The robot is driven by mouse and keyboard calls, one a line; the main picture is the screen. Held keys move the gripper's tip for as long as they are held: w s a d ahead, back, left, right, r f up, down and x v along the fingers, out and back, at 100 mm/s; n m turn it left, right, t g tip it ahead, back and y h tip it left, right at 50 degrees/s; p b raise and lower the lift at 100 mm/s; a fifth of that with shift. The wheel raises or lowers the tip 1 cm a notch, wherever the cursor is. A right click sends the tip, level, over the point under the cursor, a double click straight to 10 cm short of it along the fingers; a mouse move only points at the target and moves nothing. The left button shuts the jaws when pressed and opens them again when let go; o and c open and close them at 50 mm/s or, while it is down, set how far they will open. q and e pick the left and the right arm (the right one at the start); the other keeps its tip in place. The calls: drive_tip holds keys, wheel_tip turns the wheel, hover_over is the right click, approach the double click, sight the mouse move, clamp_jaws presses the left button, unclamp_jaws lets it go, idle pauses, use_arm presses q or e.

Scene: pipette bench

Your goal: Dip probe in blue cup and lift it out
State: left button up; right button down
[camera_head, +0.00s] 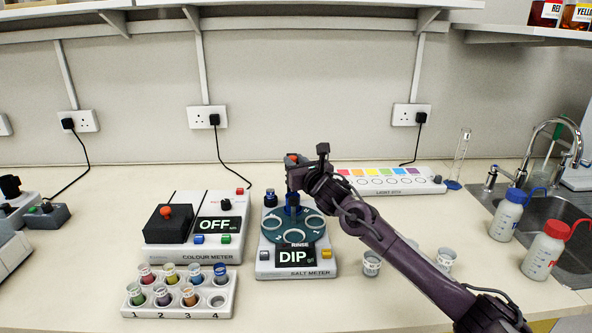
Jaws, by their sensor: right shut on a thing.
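The salt meter (308,271) stands in the middle of the bench. Its screen reads "DIP", and a dark teal round plate with several white-ringed places sits on top, one marked "RINSE". My right gripper (293,190) is over the back of this plate, shut on what looks like the probe (292,202), whose dark blue part shows below the jaws. The gripper hides much of it, and I cannot tell whether its tip is in anything. A cup with blue contents (220,271) stands in the white rack (179,309) at the front left. My left gripper is not in view.
The colour meter (170,254), reading "OFF", stands left of the salt meter. Loose pale cups (372,265) stand near my right forearm. The light box (390,182) is behind. Blue-capped and red-capped bottles and a sink are at the right.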

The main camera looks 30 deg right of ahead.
drive_tip(key=shift+r, duration=0.35)
drive_tip(key=c, duration=1.5)
unclamp_jaws()
drive_tip(key=shift+o, duration=1.3)
drive_tip(key=shift+f, duration=0.1)
drive_tip(key=shift+s+f, duration=0.15)
drive_tip(key=shift+s, duration=0.3)
drive_tip(key=s+a+b, duration=0.1)
drive_tip(key=s+b, duration=0.1)
drive_tip(key=s, duration=0.5)
drive_tip(key=shift+w+a, duration=0.1)
